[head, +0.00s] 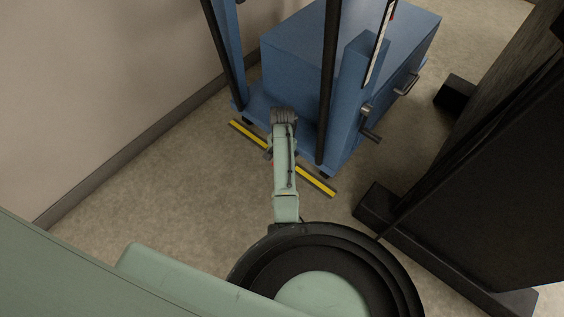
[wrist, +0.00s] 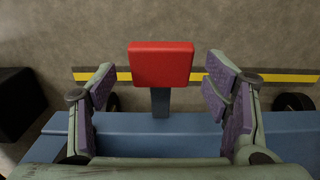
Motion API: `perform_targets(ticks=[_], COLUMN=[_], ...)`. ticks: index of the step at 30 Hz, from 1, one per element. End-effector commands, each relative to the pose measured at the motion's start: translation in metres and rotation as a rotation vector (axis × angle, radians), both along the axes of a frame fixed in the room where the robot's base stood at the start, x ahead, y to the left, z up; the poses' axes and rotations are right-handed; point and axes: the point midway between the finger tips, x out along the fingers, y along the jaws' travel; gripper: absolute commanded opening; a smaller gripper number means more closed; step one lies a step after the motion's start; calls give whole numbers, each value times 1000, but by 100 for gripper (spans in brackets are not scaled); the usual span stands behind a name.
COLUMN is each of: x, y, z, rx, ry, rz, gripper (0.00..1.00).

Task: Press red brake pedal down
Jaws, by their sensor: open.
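The red brake pedal (wrist: 160,63) shows in the wrist view, a red block on a short dark stem at the edge of a blue base (wrist: 190,128). My gripper (wrist: 162,85) is open, with one finger to the left and one to the right of the pedal. Nothing is between the fingers except the pedal and its stem in the picture; I cannot tell the height gap, and no contact is visible. In the head view my gripper (head: 284,113) is at the front edge of the blue machine (head: 350,40); my arm hides most of the pedal there.
A yellow and dark floor strip (head: 316,181) runs in front of the machine. Dark posts (head: 328,90) rise from the base beside my gripper. A beige wall (head: 110,80) is at left, and a large black object (head: 470,190) stands at right. Floor at left is clear.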

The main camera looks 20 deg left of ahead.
Motion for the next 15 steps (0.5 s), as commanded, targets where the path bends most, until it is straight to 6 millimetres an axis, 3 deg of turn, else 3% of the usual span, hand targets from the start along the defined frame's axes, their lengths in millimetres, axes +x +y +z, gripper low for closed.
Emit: perform_targets(ticks=[12,15], x=[0,0], y=[0,0], z=[-9,-9], rx=[1,1], ry=[-1,-1], rz=[1,1], gripper=[70,63])
